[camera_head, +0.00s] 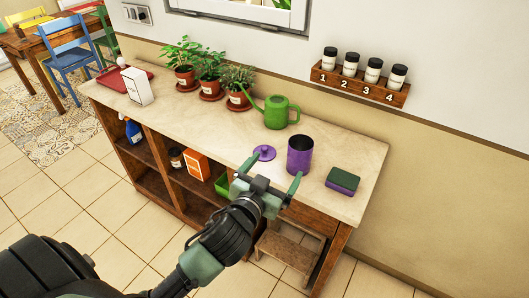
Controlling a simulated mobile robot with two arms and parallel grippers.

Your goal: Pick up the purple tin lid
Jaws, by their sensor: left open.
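The purple tin lid (265,153) lies on the light stone counter (229,125), just left of the purple tin (300,155). It is a flat disc with a small knob. The tin stands upright and looks open at the top. My left gripper (275,166) is open, with its green fingers spread at the front of the counter. One finger is close to the lid's near edge and the other is in front of the tin. I cannot tell whether either finger touches them. My right gripper does not show.
A green watering can (280,112) stands behind the lid, and a green and purple sponge (342,180) lies right of the tin. Potted plants (209,69) and a white box (137,86) stand further left. A numbered jar rack (359,82) hangs on the wall. The counter left of the lid is clear.

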